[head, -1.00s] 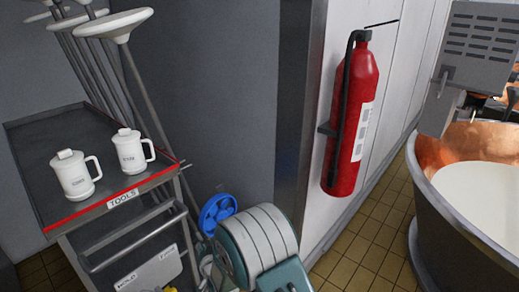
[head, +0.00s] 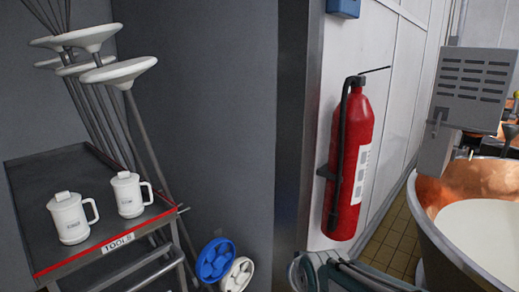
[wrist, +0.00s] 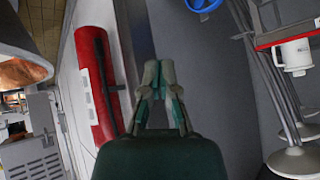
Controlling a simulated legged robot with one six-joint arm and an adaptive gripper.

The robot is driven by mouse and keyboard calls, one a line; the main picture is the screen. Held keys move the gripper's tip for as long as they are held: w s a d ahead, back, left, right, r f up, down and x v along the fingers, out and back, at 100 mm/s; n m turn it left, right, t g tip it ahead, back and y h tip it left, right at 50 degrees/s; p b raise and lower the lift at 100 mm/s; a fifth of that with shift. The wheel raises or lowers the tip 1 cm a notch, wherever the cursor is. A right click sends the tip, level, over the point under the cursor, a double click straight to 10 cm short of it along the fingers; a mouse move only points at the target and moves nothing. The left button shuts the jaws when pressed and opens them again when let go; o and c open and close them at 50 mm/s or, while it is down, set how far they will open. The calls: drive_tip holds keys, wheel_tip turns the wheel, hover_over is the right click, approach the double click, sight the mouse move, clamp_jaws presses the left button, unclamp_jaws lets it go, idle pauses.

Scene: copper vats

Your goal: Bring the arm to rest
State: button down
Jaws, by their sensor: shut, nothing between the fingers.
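My gripper (wrist: 158,72) shows in the wrist view with its two fingers together and nothing between them. It points at the grey wall and corner, with the red fire extinguisher (wrist: 97,85) to its left in that view, apart from it. In the head view only part of my arm (head: 352,274) shows at the bottom edge, below the extinguisher (head: 350,160). My fingertips cannot be made out there.
A tool cart (head: 50,264) with two white jugs (head: 70,218) (head: 130,195) stands at the left. White-headed tools (head: 118,71) lean behind it. A blue wheel (head: 215,260) is low by the wall. A copper vat (head: 440,238) of white liquid stands at the right.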

drive_tip(key=s+d+r+g, duration=0.1)
drive_tip(key=s+d, duration=0.3)
drive_tip(key=s, duration=0.5)
drive_tip(key=s+d+r+g+h, duration=0.1)
drive_tip(key=s+d, duration=0.3)
drive_tip(key=s, duration=0.5)
drive_tip(key=shift+s+g+h, duration=0.3)
drive_tip(key=shift+s+g, duration=0.05)
drive_tip(key=shift+g, duration=0.15)
